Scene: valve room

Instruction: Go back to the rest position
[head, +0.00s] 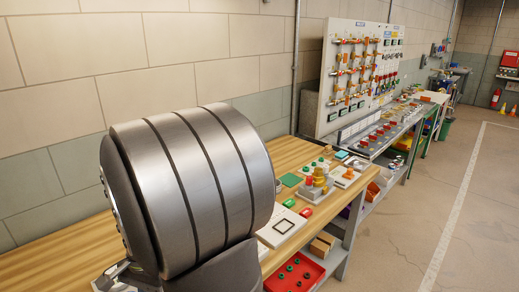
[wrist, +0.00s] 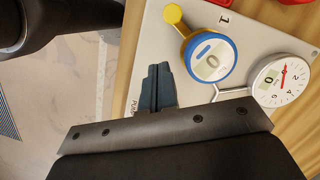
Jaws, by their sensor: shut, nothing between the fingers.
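My gripper (wrist: 158,86) shows in the wrist view as two dark fingers pressed together, with nothing between them. It is over or beside the lower left edge of a pale board (wrist: 190,18) marked with a 1; the gap between them cannot be told. On the board, a round blue-rimmed device (wrist: 210,60) with a yellow knob is to the right of the fingertips. A white dial gauge (wrist: 283,80) with a red needle is further right. I cannot make out my gripper in the head view.
A wooden bench (head: 75,248) runs along the wall, with coloured blocks (head: 316,180) and a framed white plate (head: 283,226) on it. A red tray (head: 295,273) is below its front edge. A valve panel (head: 362,70) stands further back. The floor (head: 425,190) at right is open.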

